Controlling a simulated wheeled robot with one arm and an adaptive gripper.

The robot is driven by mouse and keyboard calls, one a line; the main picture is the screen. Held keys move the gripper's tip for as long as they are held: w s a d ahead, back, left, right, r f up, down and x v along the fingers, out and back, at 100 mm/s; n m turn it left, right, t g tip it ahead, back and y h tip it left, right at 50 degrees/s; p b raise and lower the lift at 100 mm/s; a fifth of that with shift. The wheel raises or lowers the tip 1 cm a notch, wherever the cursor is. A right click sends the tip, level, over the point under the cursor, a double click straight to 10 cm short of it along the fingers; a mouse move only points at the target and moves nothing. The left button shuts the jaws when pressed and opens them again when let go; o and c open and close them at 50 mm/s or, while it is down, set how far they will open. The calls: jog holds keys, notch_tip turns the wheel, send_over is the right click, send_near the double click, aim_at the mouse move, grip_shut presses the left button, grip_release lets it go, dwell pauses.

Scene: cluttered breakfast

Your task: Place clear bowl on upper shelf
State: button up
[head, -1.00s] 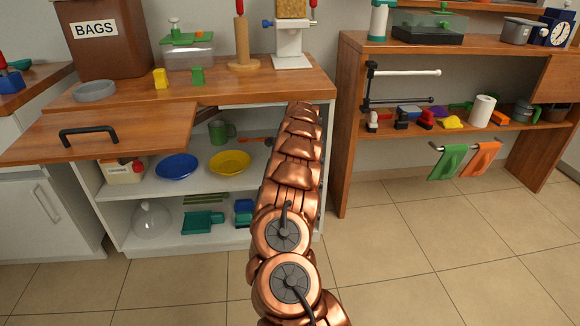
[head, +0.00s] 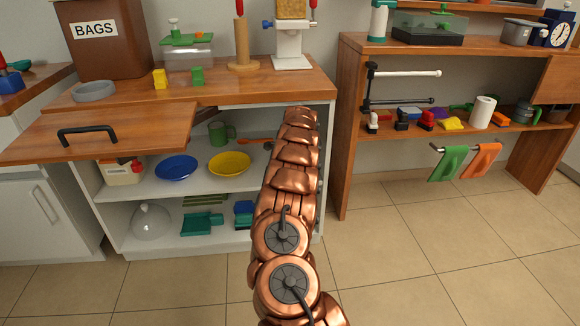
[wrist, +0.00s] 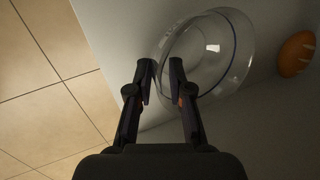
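A clear bowl (wrist: 222,60) with a thin dark rim line shows in the wrist view, on a pale grey surface. My gripper (wrist: 162,68) is open, with its two fingertips apart near the bowl's left edge. The right finger overlaps the bowl in the picture, and the left finger lies just outside it. I cannot tell whether either touches it. In the head view my arm hides the gripper and I cannot make out this bowl. The open cabinet's upper shelf (head: 140,188) holds a blue plate (head: 177,168), a yellow dish (head: 229,163) and a green mug (head: 221,132).
A clear dome (head: 151,222) and a teal dustpan (head: 202,223) stand on the lower shelf. An orange rounded object (wrist: 296,54) lies right of the bowl. A wooden panel with a black handle (head: 88,134) juts out at the cabinet's left. The floor in front is clear.

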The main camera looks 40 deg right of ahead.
jog(key=shift+o, duration=1.3)
